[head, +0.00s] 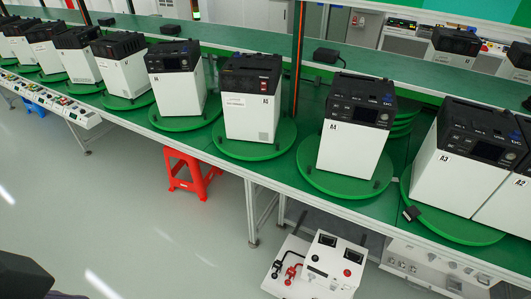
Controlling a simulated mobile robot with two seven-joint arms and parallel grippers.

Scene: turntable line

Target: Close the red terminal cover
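A white unit (336,262) with black and red fittings sits low at the bottom centre, below the line's front edge. On its lower left part is a small red piece (291,272), which may be the red terminal cover. A black piece (277,268) is beside it. The red piece is too small to tell whether it is open or closed. Neither of my grippers shows in the head view.
Several white machines with black tops, such as A4 (350,148) and A3 (456,172), stand on green turntables (318,183) along the line. A red stool (190,172) stands under it. The grey floor (150,235) at front left is clear. A dark shape cuts into the lower left corner.

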